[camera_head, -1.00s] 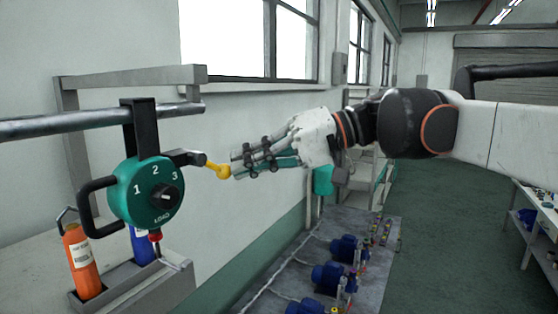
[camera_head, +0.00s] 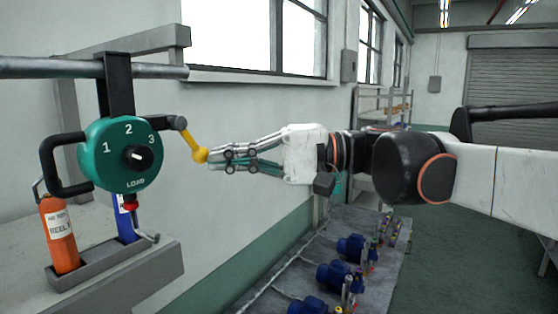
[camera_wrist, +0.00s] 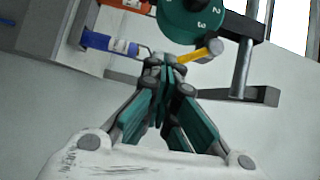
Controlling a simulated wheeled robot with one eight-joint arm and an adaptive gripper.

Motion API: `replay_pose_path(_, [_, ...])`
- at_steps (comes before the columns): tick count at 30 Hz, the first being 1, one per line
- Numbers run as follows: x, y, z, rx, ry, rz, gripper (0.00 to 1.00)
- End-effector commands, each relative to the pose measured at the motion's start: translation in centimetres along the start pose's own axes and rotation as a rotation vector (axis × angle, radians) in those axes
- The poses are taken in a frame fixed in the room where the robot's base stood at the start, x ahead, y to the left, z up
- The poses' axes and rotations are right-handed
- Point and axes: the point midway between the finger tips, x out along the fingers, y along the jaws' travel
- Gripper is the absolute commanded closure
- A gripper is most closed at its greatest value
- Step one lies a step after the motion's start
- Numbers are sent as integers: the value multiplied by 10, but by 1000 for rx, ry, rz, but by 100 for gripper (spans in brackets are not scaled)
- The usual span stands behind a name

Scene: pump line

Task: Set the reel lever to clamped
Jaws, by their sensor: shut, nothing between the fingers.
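The reel (camera_head: 119,156) is a green round housing with a dial marked 1, 2, 3 and LOAD, hung from a rail. Its yellow reel lever (camera_head: 193,143) comes off a dark pivot at the upper right and slants down right to a round knob. In the wrist view the lever (camera_wrist: 195,54) shows just right of the fingertips. My gripper (camera_head: 212,156) is shut and empty. Its tips are at the knob's right side and look to touch it. In the wrist view the fingertips (camera_wrist: 163,62) partly hide the lever's end.
Orange (camera_head: 60,236) and blue (camera_head: 125,222) cylinders stand in a grey holder (camera_head: 100,262) below the reel. A grey rail (camera_head: 60,67) runs above. Blue pumps (camera_head: 335,275) line a low bench at lower centre. The wall is behind the lever.

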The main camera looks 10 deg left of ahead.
Motion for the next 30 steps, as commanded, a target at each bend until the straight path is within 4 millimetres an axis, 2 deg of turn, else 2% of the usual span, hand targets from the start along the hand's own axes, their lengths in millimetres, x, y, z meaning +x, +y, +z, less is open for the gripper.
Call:
replay_pose_path(10, [4, 5, 5, 72, 0, -52, 100])
replay_pose_path(30, [4, 4, 5, 80, 0, -58, 100])
